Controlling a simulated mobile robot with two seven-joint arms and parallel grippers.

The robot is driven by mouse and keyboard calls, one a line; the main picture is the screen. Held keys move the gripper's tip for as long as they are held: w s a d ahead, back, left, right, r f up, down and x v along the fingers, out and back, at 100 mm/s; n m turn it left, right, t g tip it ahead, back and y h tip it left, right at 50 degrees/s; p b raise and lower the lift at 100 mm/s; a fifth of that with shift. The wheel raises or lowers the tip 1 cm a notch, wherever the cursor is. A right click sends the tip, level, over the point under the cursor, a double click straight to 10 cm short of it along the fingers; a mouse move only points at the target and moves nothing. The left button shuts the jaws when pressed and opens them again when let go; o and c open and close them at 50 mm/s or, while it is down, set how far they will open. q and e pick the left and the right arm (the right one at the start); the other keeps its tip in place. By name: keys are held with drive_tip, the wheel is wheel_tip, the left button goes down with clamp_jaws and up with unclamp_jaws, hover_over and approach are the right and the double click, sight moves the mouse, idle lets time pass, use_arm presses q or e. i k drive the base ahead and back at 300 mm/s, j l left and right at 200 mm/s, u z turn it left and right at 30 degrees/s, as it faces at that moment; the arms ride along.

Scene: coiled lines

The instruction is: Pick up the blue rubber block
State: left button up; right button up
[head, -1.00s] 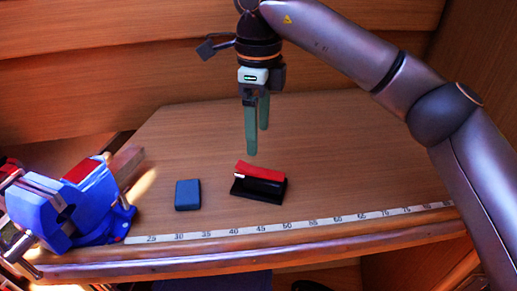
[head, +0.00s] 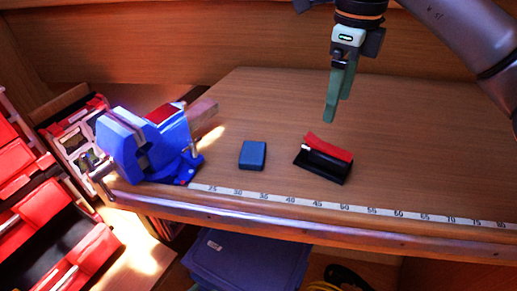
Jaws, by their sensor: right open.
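The blue rubber block (head: 252,155) lies flat on the wooden bench top (head: 400,165), close to the measuring strip. It is a small dark blue slab with rounded corners, and nothing touches it. My right gripper (head: 334,108) hangs with its green fingers pointing down, above and to the right of the block. The fingers are open and empty, and one partly covers the other. My left gripper is out of view.
A red and black object (head: 322,160) lies just right of the block. A blue vise (head: 150,145) stands to its left. A measuring strip (head: 345,208) runs along the front edge. Red tool bins (head: 45,210) are at far left. The bench's right side is clear.

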sight(251, 157)
drive_tip(key=k+j+u, duration=0.1)
drive_tip(key=j+u, duration=0.15)
drive_tip(key=u, duration=0.2)
drive_tip(key=j+u, duration=0.3)
drive_tip(key=u, duration=0.15)
drive_tip(key=k+j, duration=0.05)
